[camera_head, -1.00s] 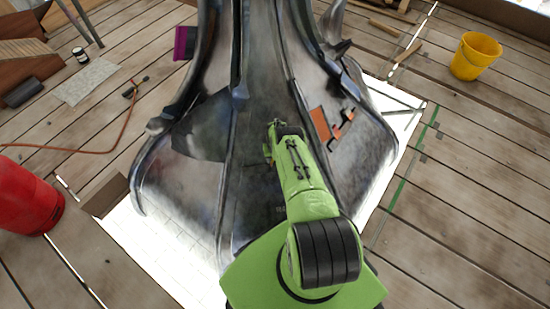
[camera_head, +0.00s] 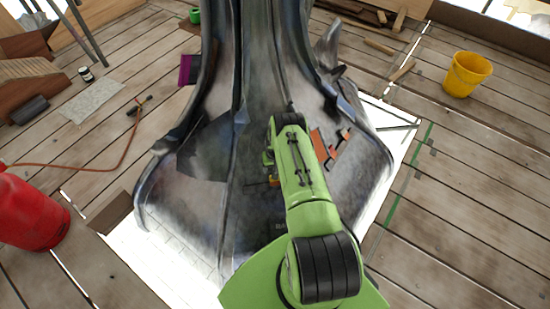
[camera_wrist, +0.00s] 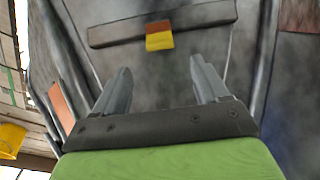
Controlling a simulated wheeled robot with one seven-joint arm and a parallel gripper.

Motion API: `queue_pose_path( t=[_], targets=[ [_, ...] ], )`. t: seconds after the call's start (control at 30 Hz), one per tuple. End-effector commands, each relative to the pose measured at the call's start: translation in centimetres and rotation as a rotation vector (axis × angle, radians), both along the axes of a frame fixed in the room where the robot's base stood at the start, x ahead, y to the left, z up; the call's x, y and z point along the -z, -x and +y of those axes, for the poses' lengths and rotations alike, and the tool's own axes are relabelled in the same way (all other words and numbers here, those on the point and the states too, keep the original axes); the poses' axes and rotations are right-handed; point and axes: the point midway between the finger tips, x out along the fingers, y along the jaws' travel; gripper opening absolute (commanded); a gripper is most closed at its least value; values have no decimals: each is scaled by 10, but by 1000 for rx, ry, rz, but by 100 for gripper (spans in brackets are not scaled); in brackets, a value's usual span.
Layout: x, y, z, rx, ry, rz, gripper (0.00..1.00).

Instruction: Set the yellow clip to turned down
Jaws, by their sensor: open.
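The yellow clip (camera_wrist: 159,41) sits on a dark bar (camera_wrist: 112,36) fixed to the grey metal spire, at the top middle of the wrist view. It has an orange-brown part on its far side, and its yellow part reaches past the bar's edge nearer my gripper. My gripper (camera_wrist: 162,78) is open and empty, its two fingers apart from the clip, which lies beyond the gap between them. In the head view a small yellow-orange bit, likely the clip (camera_head: 274,178), shows just left of my arm; my fingers are mostly hidden there.
The spire's flared base (camera_head: 185,205) fills the middle, with an orange panel and dark fittings (camera_head: 325,146) right of my arm. A yellow bucket (camera_head: 467,73) stands at right, a red cylinder (camera_head: 30,205) at left with a hose. The deck at right is mostly clear.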

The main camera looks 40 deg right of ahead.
Motion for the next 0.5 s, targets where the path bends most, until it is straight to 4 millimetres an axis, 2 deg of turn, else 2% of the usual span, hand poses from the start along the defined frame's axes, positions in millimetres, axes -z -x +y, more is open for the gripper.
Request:
queue_pose_path(
  t=[0.03, 0.17, 0.5],
  targets=[
    [-17, 2, 1, 0, 0, 1, 73],
    [-36, 4, 2, 1, 0, 0, 73],
    [-41, 5, 2, 1, 0, 1, 73]
  ],
)
